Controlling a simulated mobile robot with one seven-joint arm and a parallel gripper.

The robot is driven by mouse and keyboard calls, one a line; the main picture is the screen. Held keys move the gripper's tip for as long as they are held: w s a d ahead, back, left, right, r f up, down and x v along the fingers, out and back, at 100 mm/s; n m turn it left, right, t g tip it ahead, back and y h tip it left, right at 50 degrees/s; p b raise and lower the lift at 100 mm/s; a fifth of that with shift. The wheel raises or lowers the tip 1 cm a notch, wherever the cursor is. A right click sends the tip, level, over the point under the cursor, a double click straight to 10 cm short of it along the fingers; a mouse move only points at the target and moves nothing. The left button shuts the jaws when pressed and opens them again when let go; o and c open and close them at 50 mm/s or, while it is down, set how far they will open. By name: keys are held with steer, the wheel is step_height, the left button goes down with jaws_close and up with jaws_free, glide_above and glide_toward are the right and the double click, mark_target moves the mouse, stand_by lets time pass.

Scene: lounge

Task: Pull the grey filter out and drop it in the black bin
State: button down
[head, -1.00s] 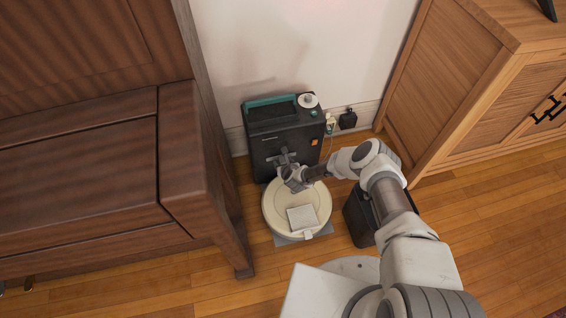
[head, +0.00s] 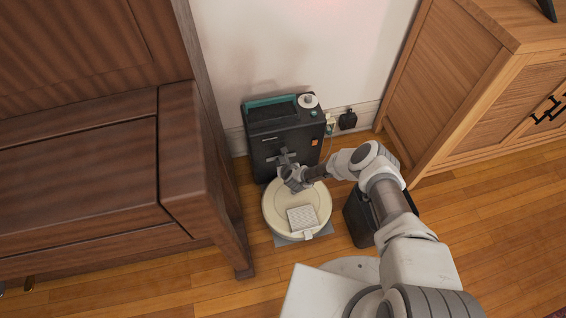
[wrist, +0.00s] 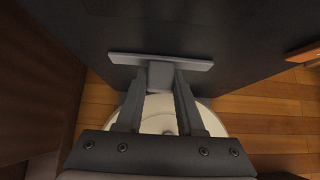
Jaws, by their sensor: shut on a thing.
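The grey filter (head: 283,158) shows as a wide bar with a block-like tab at the front face of the dark dock (head: 281,137). In the wrist view the bar (wrist: 190,64) lies along the dark face, and the tab (wrist: 160,76) sticks out from it. My gripper (wrist: 160,88) is shut on this tab, one finger on each side. In the head view my gripper (head: 289,173) is low at the dock's front, above the round robot vacuum. How deep the filter sits is hidden. The black bin (head: 357,219) stands on the floor to the right, partly hidden by my arm.
The cream robot vacuum (head: 275,207) sits below the gripper, with a pale square piece (head: 302,218) on top. A brown wooden bench (head: 202,140) closes in the left. A wooden cabinet (head: 450,90) stands right. A plug (head: 347,120) is on the wall behind.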

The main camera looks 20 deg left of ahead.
steer(key=s+d+p, duration=0.2)
steer(key=s+d, duration=0.2)
steer(key=s, duration=0.2)
steer(key=shift+s+p, duration=0.15)
steer(key=shift+p, duration=0.15)
stand_by(2.0)
steer(key=shift+s+d, duration=0.4)
steer(key=shift+s, duration=0.3)
steer(key=shift+s+d, duration=0.4)
steer(key=shift+s, duration=0.25)
steer(key=shift+s+d, duration=0.4)
steer(key=shift+s, duration=0.3)
